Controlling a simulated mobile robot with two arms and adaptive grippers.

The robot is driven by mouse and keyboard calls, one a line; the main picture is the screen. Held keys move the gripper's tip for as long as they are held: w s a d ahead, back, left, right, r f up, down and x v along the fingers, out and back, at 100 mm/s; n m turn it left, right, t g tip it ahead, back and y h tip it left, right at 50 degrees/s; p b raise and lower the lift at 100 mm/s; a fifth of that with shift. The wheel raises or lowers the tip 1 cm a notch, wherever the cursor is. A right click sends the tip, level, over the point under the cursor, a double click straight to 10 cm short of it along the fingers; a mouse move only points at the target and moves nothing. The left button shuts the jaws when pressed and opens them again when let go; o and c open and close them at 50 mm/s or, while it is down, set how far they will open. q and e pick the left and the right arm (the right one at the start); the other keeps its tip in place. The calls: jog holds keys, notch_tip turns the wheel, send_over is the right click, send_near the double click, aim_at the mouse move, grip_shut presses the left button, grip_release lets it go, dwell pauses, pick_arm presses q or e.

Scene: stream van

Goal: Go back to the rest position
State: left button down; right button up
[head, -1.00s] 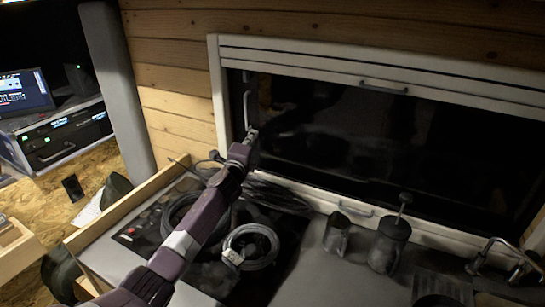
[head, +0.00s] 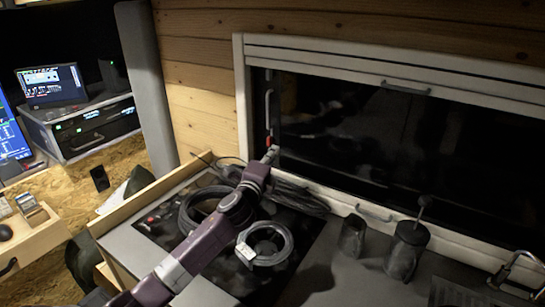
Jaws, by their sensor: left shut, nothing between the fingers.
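My left gripper (head: 270,154) is at the end of my purple-grey arm, which comes in from the bottom left and reaches across the counter. The gripper is shut and empty. It is close to the lower left corner of the dark window (head: 390,140), near the frame; I cannot tell whether it touches. My right gripper is not in view.
Under my arm, coiled cables (head: 265,245) lie on a black hob. A dark cup (head: 352,236) and a French press (head: 407,250) stand to the right, near a tap (head: 520,262). A wooden ledge (head: 150,199) edges the counter. Left are a laptop (head: 52,85) and a rack unit (head: 88,128).

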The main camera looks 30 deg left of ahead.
pick_arm(q)
jog(key=shift+s+d, duration=0.1)
jog(key=shift+s, duration=0.25)
